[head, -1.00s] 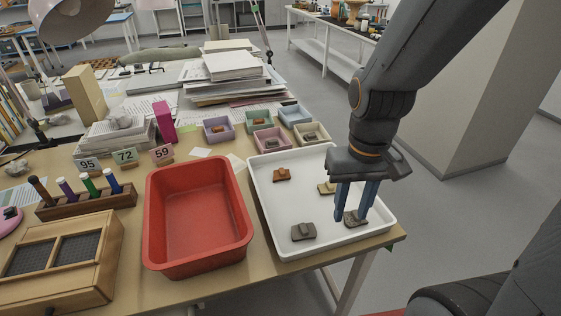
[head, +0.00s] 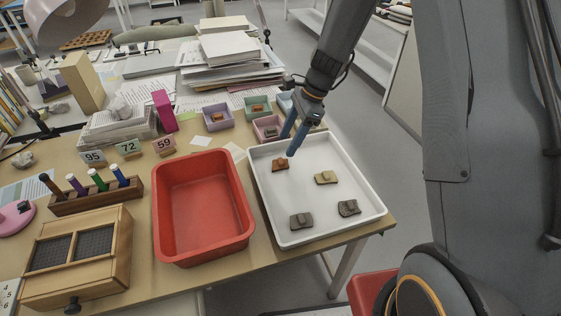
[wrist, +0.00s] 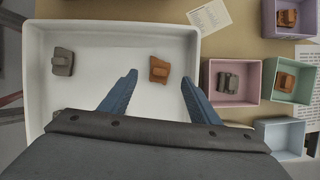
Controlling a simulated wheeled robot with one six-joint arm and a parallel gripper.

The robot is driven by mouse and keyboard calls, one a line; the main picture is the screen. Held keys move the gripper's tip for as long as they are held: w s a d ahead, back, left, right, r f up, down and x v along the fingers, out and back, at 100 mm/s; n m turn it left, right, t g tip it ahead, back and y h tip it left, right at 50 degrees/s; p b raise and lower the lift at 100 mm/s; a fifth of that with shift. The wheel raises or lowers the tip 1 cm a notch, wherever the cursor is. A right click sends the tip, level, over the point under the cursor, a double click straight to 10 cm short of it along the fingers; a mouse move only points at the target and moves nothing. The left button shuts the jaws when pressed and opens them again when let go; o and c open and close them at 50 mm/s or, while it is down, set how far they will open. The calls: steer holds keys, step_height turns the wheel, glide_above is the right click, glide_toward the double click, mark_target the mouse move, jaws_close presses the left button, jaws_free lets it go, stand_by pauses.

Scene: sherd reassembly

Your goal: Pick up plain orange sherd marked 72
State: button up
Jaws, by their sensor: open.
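An orange-brown sherd (head: 280,164) lies near the back left of the white tray (head: 335,234). No number can be read on it. It also shows in the wrist view (wrist: 159,69), between and just beyond my two blue fingertips. My gripper (head: 289,143) is open and empty over the back of the tray, close to this sherd; its height above the sherd is hard to tell. In the wrist view my gripper (wrist: 158,78) has one finger on each side of the sherd, with clear gaps.
The tray also holds a tan sherd (head: 326,178), a grey sherd (head: 301,221) and a dark sherd (head: 349,208). A red bin (head: 205,254) stands left. Small coloured boxes, including a lilac one (head: 206,125), stand behind. A card reads 72 (head: 128,147).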

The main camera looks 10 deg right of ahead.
mark_target(281, 160)
steer(key=shift+d+p+x, duration=0.2)
steer(key=shift+p+x, duration=0.35)
steer(key=shift+x, duration=1.4)
steer(key=shift+d+p+x, duration=0.2)
steer(key=shift+p+x, duration=0.3)
steer(key=shift+x, duration=1.4)
steer(key=shift+w+f, duration=0.1)
steer(key=shift+f, duration=0.1)
steer(key=c, duration=1.1)
